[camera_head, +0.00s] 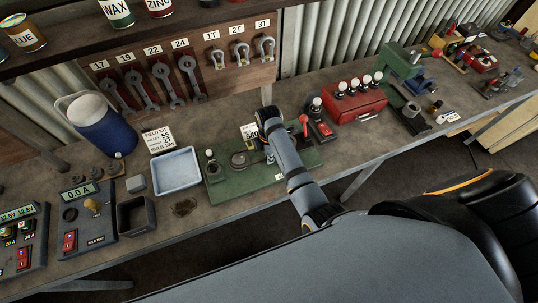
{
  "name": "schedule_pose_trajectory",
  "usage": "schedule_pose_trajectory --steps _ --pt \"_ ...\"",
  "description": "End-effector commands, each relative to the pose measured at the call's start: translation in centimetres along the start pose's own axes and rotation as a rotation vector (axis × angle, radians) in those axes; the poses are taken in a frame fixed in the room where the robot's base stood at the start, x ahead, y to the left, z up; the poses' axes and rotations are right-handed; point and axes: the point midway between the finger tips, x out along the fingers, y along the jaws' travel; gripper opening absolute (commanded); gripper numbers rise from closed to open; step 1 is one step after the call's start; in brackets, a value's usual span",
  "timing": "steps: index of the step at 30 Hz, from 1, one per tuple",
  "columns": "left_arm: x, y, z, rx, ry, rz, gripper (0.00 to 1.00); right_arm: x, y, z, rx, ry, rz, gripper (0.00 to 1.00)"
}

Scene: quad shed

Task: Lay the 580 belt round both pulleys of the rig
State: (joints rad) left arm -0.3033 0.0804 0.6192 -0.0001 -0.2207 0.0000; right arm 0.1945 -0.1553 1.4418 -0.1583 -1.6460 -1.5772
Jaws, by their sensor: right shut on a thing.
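The rig is a green base plate (216,191) on the bench at the middle of the head view. A dark round pulley (239,159) shows on it. Its other pulley is not clear behind my right arm. My right gripper (269,156) is low over the right half of the plate, its fingers largely hidden by my wrist. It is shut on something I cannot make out. I cannot pick out the 580 belt. A red-knobbed lever (303,120) stands just right of my wrist. My left gripper is not in view.
A pale blue tray (176,187), a blue jug (101,125) and a dark bin (136,215) stand left of the rig. A red box (357,108) with bulbs and a green machine (402,62) stand right. Wrenches (190,78) hang behind. The front bench strip is mostly bare.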

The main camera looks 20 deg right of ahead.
Motion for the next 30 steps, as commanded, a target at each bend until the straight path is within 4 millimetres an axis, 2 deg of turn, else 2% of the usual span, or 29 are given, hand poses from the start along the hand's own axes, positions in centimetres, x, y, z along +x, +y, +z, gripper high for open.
schedule_pose_trajectory --steps 9,10,15,25,30 --pt "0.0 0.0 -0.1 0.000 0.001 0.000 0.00 -0.1 0.0 0.0 0.000 0.000 0.001 0.00" --pt "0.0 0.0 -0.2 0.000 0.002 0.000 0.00 -0.1 0.0 0.0 0.000 0.000 0.001 0.10" --pt "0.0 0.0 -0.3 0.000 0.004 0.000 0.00 -0.1 0.0 0.0 0.000 0.000 0.001 0.34" --pt "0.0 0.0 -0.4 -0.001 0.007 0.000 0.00 -0.3 0.1 0.0 0.000 0.001 0.001 0.34" --pt "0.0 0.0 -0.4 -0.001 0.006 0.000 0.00 -3.1 0.1 -0.1 0.001 0.002 0.005 0.34"
